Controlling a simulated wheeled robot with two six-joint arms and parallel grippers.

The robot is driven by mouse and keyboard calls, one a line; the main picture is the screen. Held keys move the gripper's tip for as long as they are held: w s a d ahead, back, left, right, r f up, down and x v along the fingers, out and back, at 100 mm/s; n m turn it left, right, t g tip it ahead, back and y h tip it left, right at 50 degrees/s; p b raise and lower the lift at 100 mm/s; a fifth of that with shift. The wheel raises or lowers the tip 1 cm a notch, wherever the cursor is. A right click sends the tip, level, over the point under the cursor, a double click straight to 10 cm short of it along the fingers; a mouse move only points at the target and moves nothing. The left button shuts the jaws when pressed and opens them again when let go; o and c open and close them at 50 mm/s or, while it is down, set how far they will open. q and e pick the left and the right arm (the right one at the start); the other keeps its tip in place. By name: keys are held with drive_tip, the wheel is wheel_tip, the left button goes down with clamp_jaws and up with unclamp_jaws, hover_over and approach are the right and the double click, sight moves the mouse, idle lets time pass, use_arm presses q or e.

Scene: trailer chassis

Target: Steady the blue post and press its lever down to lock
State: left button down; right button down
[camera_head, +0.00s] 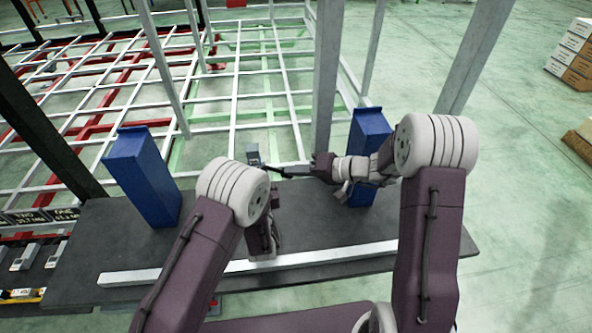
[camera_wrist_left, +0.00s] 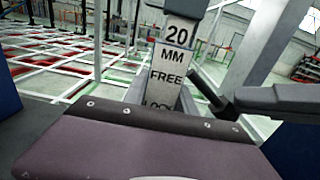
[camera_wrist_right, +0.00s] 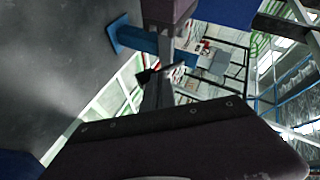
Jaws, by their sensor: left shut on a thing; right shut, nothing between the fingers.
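Two blue posts stand on the dark deck, a left one (camera_head: 150,185) and a right one (camera_head: 370,135). Between them is a narrow grey post (camera_head: 254,155). In the left wrist view this post (camera_wrist_left: 172,65) carries the words "20 MM FREE" and, partly covered, "LOCK". A black lever (camera_wrist_left: 204,92) slopes down to the right beside it. My left gripper (camera_head: 262,235), mostly hidden by its arm, is shut, apparently on the grey post's lower part. My right gripper (camera_head: 316,169) is shut and empty, pointing left near the lever; whether it touches is unclear.
A pale metal bar (camera_head: 310,258) lies along the deck's front edge (camera_head: 200,205). Upright grey columns (camera_head: 327,75) rise behind the deck. A grid of white, red and green rails (camera_head: 240,85) spreads behind. Boxes (camera_head: 572,52) stand far right; green floor there is open.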

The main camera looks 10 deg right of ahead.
use_arm(q)
drive_tip(key=shift+f, duration=0.3)
use_arm(e)
drive_tip(key=a+r+v, duration=0.1)
drive_tip(key=v, duration=1.2)
drive_tip(key=shift+s+d+r, duration=0.2)
drive_tip(key=shift+s+r, duration=0.2)
drive_tip(key=shift+r, duration=0.15)
use_arm(q)
drive_tip(key=c, duration=1.3)
unclamp_jaws()
drive_tip(key=o, duration=0.5)
drive_tip(key=shift+o, duration=0.2)
drive_tip(key=shift+w, duration=0.15)
use_arm(e)
drive_tip(key=shift+w+f, duration=0.1)
drive_tip(key=shift+w, duration=0.1)
use_arm(q)
drive_tip(key=shift+r, duration=0.1)
